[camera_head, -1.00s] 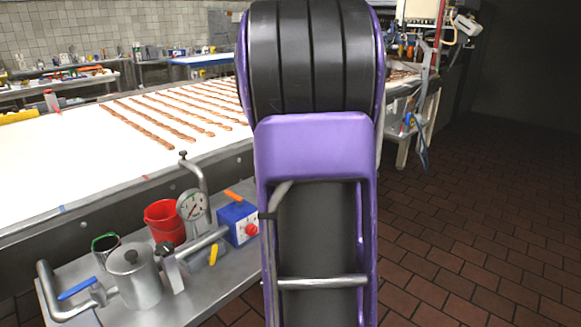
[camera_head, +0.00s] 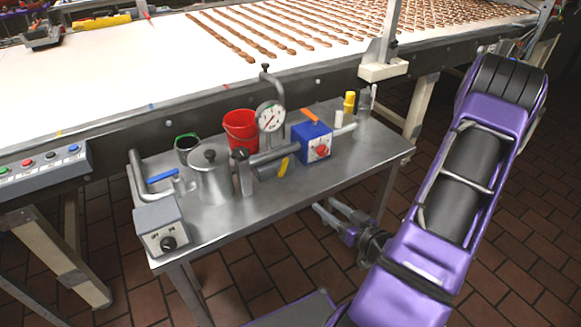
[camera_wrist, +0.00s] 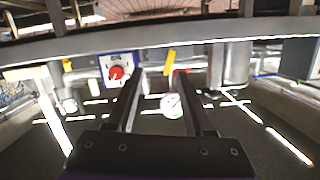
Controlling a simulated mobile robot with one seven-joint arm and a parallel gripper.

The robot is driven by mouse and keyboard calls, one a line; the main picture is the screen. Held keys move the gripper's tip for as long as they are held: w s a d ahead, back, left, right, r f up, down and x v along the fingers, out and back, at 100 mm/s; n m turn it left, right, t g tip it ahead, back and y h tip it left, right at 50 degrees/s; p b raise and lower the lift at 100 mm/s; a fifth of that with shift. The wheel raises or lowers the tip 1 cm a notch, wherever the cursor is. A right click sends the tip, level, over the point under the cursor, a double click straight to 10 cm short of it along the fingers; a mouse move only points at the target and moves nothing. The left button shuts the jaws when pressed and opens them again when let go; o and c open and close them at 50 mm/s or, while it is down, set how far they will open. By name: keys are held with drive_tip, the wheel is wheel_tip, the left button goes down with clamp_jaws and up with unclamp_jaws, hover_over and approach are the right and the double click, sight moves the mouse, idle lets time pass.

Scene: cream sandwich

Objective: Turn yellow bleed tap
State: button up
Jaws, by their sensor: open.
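The yellow tap lever (camera_head: 283,167) hangs under the steel pipe with the round gauge (camera_head: 270,117), near the middle of the steel table. It also shows in the wrist view as a small yellow piece (camera_wrist: 169,62), ahead of the fingers. My gripper (camera_head: 324,207) is low in front of the table's front edge, below the level of the tabletop, and apart from the lever. In the wrist view my gripper (camera_wrist: 159,78) is open, with its two fingers spread and nothing seen between them.
On the steel table (camera_head: 250,215) stand a blue box with a red knob (camera_head: 312,143), a red bucket (camera_head: 240,130), a lidded steel pot (camera_head: 211,178) and a grey switch box (camera_head: 161,226). A conveyor (camera_head: 130,75) runs behind. Tiled floor (camera_head: 510,230) is open at right.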

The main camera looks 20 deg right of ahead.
wheel_tip(320, 180, up, 2)
drive_tip(key=s+a+m+t, duration=0.2)
drive_tip(key=b, duration=0.5)
approach(286, 163)
drive_tip(key=w, duration=0.5)
drive_tip(key=w+a, duration=0.1)
drive_tip(key=w, duration=0.2)
drive_tip(key=shift+f, duration=0.15)
drive_tip(key=shift+s, duration=0.1)
clamp_jaws()
